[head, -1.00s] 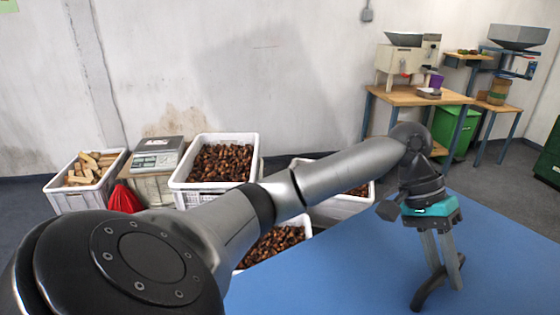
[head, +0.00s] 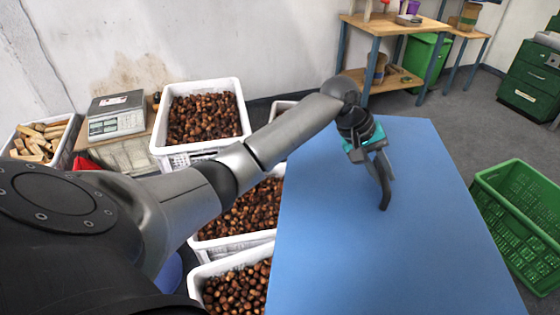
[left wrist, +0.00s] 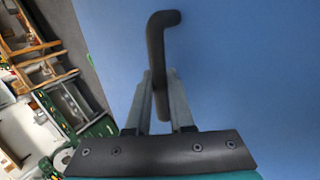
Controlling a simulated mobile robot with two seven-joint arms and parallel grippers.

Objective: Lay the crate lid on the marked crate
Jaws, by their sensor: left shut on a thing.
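The crate lid (head: 390,265) looks like a large flat blue panel with a black bar handle (head: 384,190). My left gripper (head: 380,175) is shut on this handle; in the left wrist view the two fingers (left wrist: 160,100) straddle the black handle (left wrist: 155,45) against the blue panel (left wrist: 235,60). The panel fills the lower middle of the head view and hides what lies under it. White crates of chestnuts (head: 205,240) show along its left edge. I see no mark on any crate, so I cannot tell which is the marked one. My right gripper is not in view.
A white chestnut crate (head: 242,90) stands near the wall, beside a scale (head: 117,115) and a crate of wood pieces (head: 72,135). An empty green crate (head: 480,180) stands on the floor at right. A workbench (head: 390,25) and green cabinet (head: 528,85) stand behind.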

